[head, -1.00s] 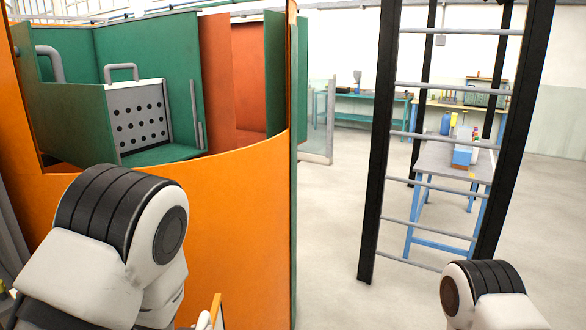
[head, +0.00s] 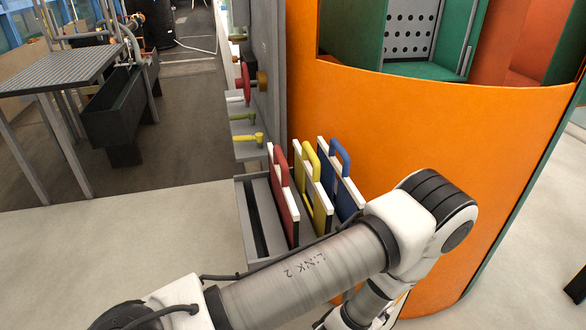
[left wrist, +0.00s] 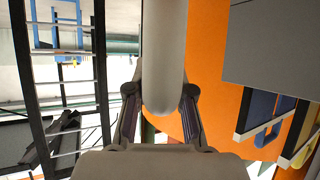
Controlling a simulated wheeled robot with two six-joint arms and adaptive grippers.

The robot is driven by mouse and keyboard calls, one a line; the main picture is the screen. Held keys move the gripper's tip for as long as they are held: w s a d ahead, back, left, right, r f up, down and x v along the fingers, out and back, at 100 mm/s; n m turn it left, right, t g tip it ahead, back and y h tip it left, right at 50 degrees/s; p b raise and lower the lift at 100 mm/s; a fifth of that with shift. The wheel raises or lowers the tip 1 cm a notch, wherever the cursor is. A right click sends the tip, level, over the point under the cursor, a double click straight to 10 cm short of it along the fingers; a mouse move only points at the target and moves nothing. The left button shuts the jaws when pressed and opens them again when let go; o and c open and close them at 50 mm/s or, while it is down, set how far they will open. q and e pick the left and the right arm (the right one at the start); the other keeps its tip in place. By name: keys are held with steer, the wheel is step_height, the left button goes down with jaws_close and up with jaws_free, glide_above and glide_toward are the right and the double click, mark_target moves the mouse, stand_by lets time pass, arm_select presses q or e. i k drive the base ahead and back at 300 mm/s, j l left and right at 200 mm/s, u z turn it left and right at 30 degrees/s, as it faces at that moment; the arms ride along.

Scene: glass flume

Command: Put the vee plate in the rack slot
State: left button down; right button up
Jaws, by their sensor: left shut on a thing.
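My left gripper (left wrist: 160,95) is in the left wrist view, shut on a pale grey rounded piece (left wrist: 164,50) between its fingers. I cannot tell whether this is the vee plate. In the head view my left arm crosses the lower middle and its gripper is hidden. The grey rack (head: 241,205) stands against the orange curved wall. A red plate (head: 285,208), a yellow plate (head: 319,205) and a blue plate (head: 349,197) stand upright there, each with a handle; my arm hides their lower right parts. My right gripper is out of view.
The orange curved wall (head: 430,120) rises just behind the rack. A grey panel with valves (head: 250,138) stands to its left. A black trough (head: 120,110) and a grated table (head: 60,70) are at the back left.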

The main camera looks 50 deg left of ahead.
mark_target(258, 243)
steer(key=j+z, duration=0.15)
steer(key=z, duration=0.25)
steer(key=j+z, duration=0.2)
steer(key=z, duration=0.15)
steer(key=j+z, duration=0.15)
steer(key=z, duration=0.25)
steer(key=k+j+z, duration=0.15)
steer(key=j+z, duration=0.25)
steer(key=k+j+z, duration=0.55)
steer(key=j+z, duration=0.2)
steer(key=k+j+z, duration=0.4)
steer(key=k, duration=0.2)
steer(key=k+z, duration=0.4)
steer(key=k, duration=0.15)
steer(key=k+z, duration=0.35)
steer(key=k, duration=1.2)
